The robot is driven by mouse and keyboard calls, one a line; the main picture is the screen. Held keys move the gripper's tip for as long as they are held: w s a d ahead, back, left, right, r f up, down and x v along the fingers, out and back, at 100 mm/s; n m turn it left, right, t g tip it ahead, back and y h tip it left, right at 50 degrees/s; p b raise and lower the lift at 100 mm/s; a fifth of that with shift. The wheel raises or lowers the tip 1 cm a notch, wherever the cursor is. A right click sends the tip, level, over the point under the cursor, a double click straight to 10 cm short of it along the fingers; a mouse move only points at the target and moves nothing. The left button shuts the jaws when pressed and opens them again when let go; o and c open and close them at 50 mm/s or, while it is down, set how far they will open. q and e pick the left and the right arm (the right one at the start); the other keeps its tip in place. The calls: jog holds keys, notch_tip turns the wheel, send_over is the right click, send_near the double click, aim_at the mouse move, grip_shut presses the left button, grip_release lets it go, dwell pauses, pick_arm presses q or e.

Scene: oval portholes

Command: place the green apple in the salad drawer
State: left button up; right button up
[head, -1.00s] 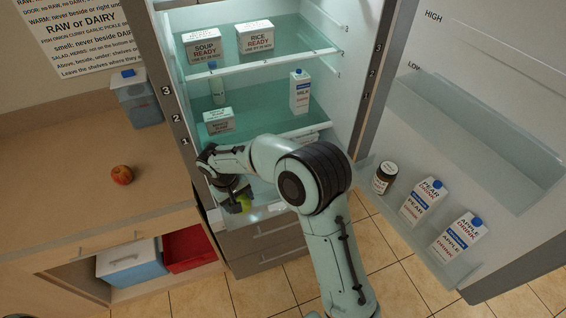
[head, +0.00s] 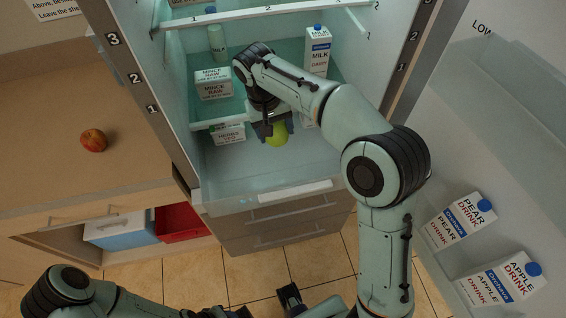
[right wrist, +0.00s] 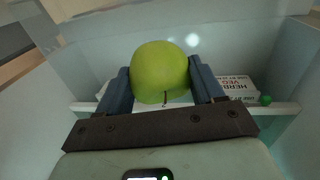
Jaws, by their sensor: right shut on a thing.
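The green apple (head: 277,135) is held in my right gripper (head: 275,130), inside the lower part of the fridge. In the right wrist view the apple (right wrist: 160,72) sits between the two blue-grey fingers, which touch its sides. What appears to be the salad drawer (head: 240,206) is the clear-walled bin at the fridge bottom, with a pale strip at its front. The apple hangs above and behind that front. A herb/veg box (head: 229,133) shows at the back of this space. My left gripper (head: 268,304) is partly cut off at the bottom edge; its opening is unclear.
A mince box (head: 212,85) and a milk carton (head: 317,50) stand on the shelf above. Pear and apple drink cartons (head: 462,220) stand in the open door at right. A red apple (head: 94,140) lies on the counter. Grey drawers (head: 290,228) are below the fridge space.

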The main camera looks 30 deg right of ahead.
aim_at(287, 134)
jog(key=shift+m, duration=0.8)
jog(key=r+b, duration=0.1)
jog(key=s+d+r+b, duration=0.1)
jog(key=r+b, duration=0.1)
jog(key=s+d+r+b, duration=0.1)
jog(key=shift+s+r, duration=0.15)
jog(key=shift+s, duration=0.05)
jog(key=shift+s+f+b, duration=0.2)
jog(key=shift+f+b, duration=0.1)
jog(key=shift+b, duration=0.05)
notch_tip(287, 134, down, 14)
jog(key=b, duration=0.4)
jog(key=shift+w+d+r+b, duration=0.1)
jog(key=shift+b, duration=0.2)
pick_arm(q)
jog(key=w+a+f+t+b, duration=0.1)
jog(key=w+f, duration=0.3)
jog(key=f, duration=0.8)
jog(key=shift+w+a+t, duration=0.2)
jog(key=shift+t, duration=0.2)
pick_arm(e)
jog(key=shift+f, duration=2.5)
jog(key=shift+f, duration=0.15)
jog(key=o, duration=1.1)
